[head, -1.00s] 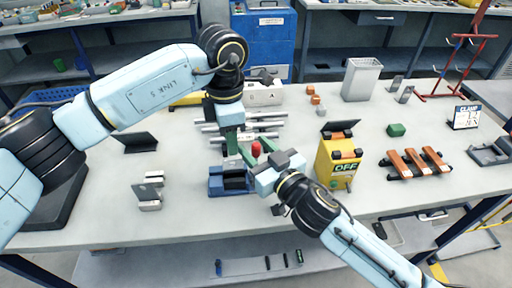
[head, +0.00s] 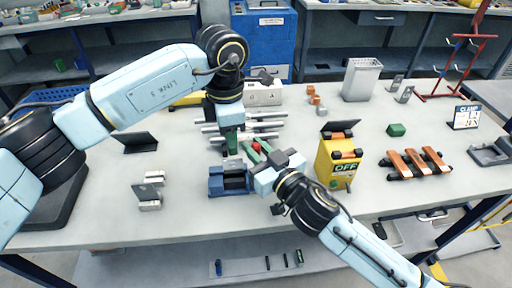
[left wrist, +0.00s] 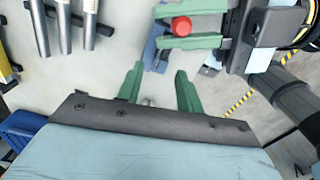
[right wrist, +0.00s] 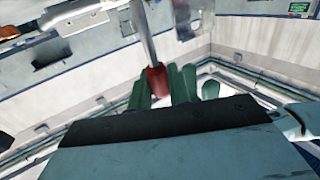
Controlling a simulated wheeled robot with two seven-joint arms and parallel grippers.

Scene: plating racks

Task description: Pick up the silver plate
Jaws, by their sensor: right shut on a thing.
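My right gripper (head: 257,150) is shut on a red-handled tool, whose red handle (right wrist: 156,81) sits between the green fingers in the right wrist view, with a metal shaft above it. The red end (left wrist: 181,26) also shows in the left wrist view. My left gripper (left wrist: 158,87) is open and empty; in the head view it points down just left of the right gripper. Small silver pieces (head: 150,205) lie on the table at left, and grey pieces (head: 405,95) stand at the back right. I cannot tell which is the silver plate.
A blue block (head: 215,186) sits just below the grippers. Silver bars (head: 262,124) lie behind them. A yellow box (head: 325,165) marked OFF stands close right of my right gripper.

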